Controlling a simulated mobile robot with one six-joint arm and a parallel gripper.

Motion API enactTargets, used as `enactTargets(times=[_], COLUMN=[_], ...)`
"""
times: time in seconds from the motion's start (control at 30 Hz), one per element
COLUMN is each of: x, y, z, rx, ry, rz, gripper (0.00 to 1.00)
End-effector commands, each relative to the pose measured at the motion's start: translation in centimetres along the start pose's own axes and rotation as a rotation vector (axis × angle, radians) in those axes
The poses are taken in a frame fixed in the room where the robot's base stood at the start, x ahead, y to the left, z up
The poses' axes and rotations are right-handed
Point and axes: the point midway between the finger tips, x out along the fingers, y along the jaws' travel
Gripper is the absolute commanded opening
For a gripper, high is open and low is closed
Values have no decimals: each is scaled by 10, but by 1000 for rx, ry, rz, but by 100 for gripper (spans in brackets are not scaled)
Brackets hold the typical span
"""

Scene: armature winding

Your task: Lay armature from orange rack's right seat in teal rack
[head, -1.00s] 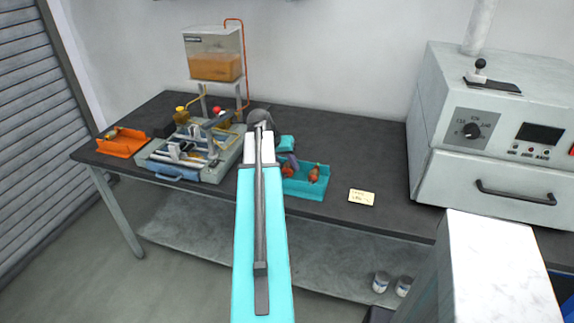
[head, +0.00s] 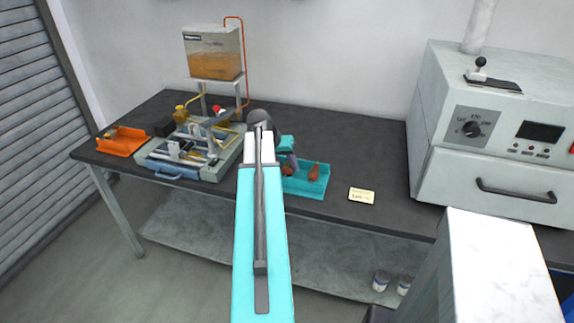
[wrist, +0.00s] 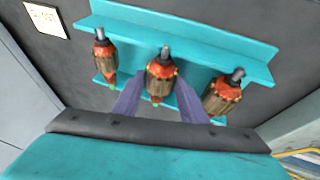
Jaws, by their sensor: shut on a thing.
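The teal rack (head: 318,188) lies on the bench, right of my arm in the head view, and fills the wrist view's upper part (wrist: 205,55). Three armatures with orange-red ends and brown bodies show in the wrist view. My gripper (wrist: 160,90) is shut on the middle armature (wrist: 161,72), with purple fingers either side, at the rack. I cannot tell if it bears fully on the rack. The left armature (wrist: 104,58) and right armature (wrist: 223,94) lie in the rack beside it. The orange rack (head: 122,146) at far left holds an armature (head: 111,133) at its left; its right part looks empty.
A winding machine (head: 190,155) stands between the racks, with an orange-filled tank (head: 214,55) behind. A note card (head: 361,195) lies right of the teal rack. An oven (head: 490,140) stands at the right. Bench behind the card is clear.

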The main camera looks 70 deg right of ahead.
Motion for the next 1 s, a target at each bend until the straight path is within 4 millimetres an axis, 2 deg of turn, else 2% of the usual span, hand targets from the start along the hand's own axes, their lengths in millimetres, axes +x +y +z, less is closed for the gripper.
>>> enactTargets(times=[0.07,0.1,0.23,0.67,1.0], x=[0,0,0,-3,-30], y=[0,0,0,0,-1], z=[0,0,0,0,0], rx=[0,0,0,0,0], ry=[1,1,1,0,2], rz=[0,0,0,0,-1], gripper=[0,40,60,60,60])
